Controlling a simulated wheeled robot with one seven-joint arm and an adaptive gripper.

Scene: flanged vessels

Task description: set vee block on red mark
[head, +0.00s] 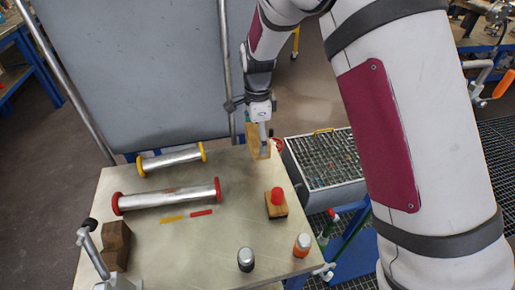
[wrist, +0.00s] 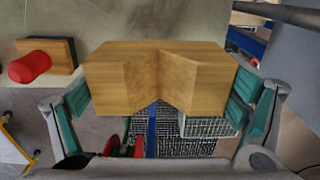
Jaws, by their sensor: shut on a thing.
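My gripper (head: 262,130) is shut on a light wooden vee block (head: 257,143) at the table's far right corner. In the wrist view my gripper (wrist: 158,100) has its teal pads at both ends of the vee block (wrist: 205,75), whose notch shows between them. In the head view the block looks upright; whether it touches the table is unclear. The red mark (head: 201,213) is a short strip on the table (head: 215,245), left of and nearer than my gripper, beside a yellow strip (head: 173,219). A darker brown vee block (head: 115,247) stands at the table's left.
A yellow-flanged vessel (head: 172,160) and a red-flanged vessel (head: 168,196) lie behind the marks. A red knob (head: 277,195) on a wooden base stands right. Two small jars, grey (head: 246,259) and orange (head: 302,246), stand in front. A grated bin (head: 325,160) is beyond the right edge.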

